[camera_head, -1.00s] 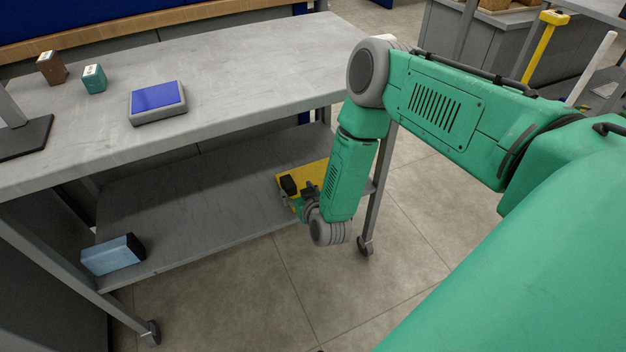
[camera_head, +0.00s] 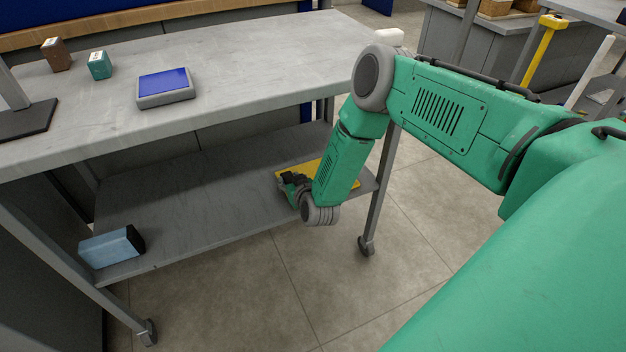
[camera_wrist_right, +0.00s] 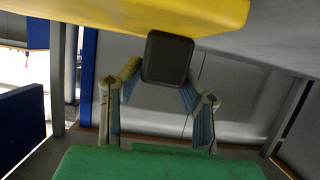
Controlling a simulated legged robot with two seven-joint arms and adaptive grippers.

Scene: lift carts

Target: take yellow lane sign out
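The yellow lane sign (camera_head: 313,171) lies flat at the right end of the cart's lower shelf, partly covered by my right arm. In the right wrist view the sign (camera_wrist_right: 130,16) fills the top. My right gripper (camera_head: 292,179) is at the sign's front left part. In the wrist view a dark fingertip pad of it (camera_wrist_right: 168,57) overlaps the sign's edge. The other fingertip is not clear, so I cannot tell whether the gripper is shut on the sign. My left gripper is not in view.
A light blue box (camera_head: 108,247) lies at the left end of the lower shelf (camera_head: 200,210). The tabletop (camera_head: 240,60) above carries a blue-topped device (camera_head: 165,87), a teal box (camera_head: 99,65) and a brown box (camera_head: 56,54). A cart leg (camera_head: 376,200) stands right of my arm.

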